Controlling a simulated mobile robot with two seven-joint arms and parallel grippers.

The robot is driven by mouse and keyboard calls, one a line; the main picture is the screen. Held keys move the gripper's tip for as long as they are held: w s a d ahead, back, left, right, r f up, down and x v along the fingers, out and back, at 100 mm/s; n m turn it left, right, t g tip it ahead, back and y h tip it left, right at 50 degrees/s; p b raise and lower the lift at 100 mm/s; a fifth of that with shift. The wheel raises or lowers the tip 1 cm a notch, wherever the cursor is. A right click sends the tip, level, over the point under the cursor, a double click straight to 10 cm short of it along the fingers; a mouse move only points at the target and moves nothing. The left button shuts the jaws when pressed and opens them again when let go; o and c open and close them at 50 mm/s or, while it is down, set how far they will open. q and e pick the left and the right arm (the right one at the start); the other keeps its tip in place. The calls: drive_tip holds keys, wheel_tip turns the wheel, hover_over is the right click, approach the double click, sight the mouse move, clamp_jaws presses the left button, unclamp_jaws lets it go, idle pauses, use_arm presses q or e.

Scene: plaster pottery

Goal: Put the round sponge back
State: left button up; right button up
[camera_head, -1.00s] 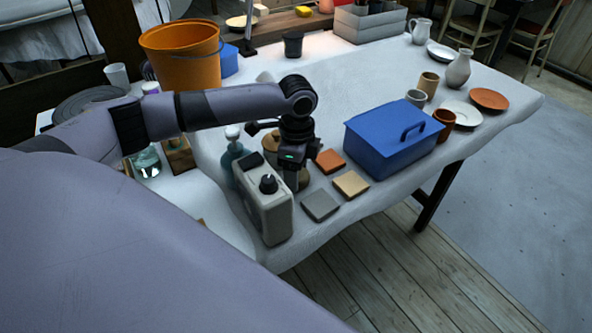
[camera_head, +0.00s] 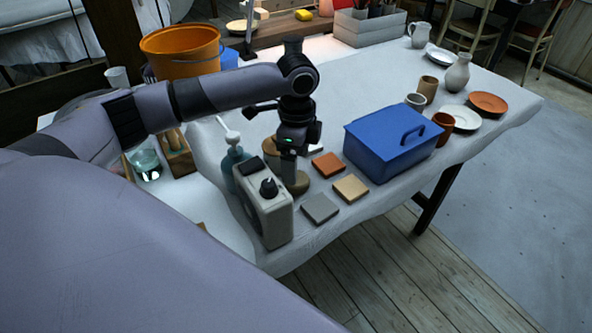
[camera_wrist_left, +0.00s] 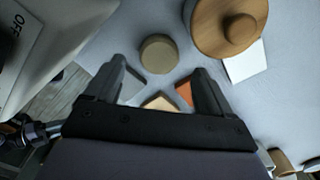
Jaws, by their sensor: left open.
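The round sponge appears as a small tan disc (camera_wrist_left: 158,54) lying flat on the white-covered table in the left wrist view. In the head view its brown edge (camera_head: 301,184) shows under my left gripper (camera_head: 291,172), partly hidden by it and by the grey box. In the wrist view my left gripper (camera_wrist_left: 157,84) is open and empty, with its fingers apart and the sponge beyond the tips, roughly centred between them. I cannot tell the exact height above it. My right gripper is not in view.
A grey box with a dial (camera_head: 265,212) and a teal bottle (camera_head: 234,163) stand close left. A wooden knobbed piece (camera_wrist_left: 228,27) lies beside the sponge. Flat tiles (camera_head: 327,165) and a blue toolbox (camera_head: 390,145) are on the right.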

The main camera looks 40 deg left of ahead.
use_arm(q)
wheel_tip(320, 180, up, 7)
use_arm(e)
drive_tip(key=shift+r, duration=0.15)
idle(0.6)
